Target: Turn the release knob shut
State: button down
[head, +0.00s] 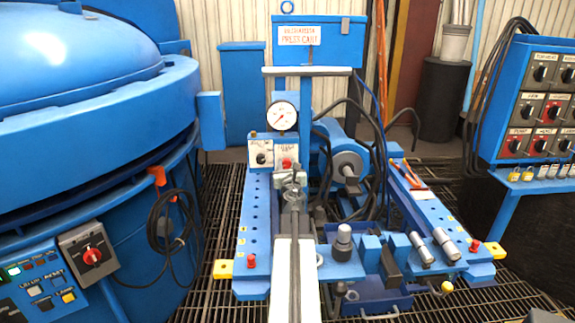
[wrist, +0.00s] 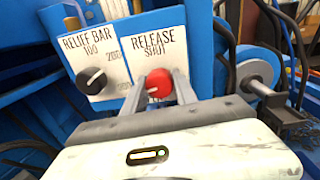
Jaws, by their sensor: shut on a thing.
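The release knob (wrist: 158,82) is red and sits on a white plate lettered RELEASE and SHUT in the wrist view. In the head view the red knob (head: 287,163) shows just above my gripper (head: 291,180). In the wrist view the two grey fingers of my gripper (wrist: 159,86) stand on either side of the knob and are shut on it. A small pale mark shows at the knob's lower left. The fingers and gripper body hide the lower part of the plate.
A black relief knob (wrist: 93,80) on its own plate is just left of the release plate. A pressure gauge (head: 282,116) stands above. A motor (head: 346,164) and black hoses are close on the right. The big blue furnace (head: 95,120) fills the left.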

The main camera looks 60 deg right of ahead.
jog(key=m, duration=0.5)
jog(key=shift+w+a, duration=0.1)
jog(key=shift+a, duration=0.05)
jog(key=m, duration=0.5)
jog(key=shift+b, duration=0.3)
jog(key=m, duration=0.5)
jog(key=shift+m, duration=0.3)
jog(key=shift+m+h, duration=0.3)
jog(key=shift+m, duration=2.3)
jog(key=c, duration=1)
grip_release()
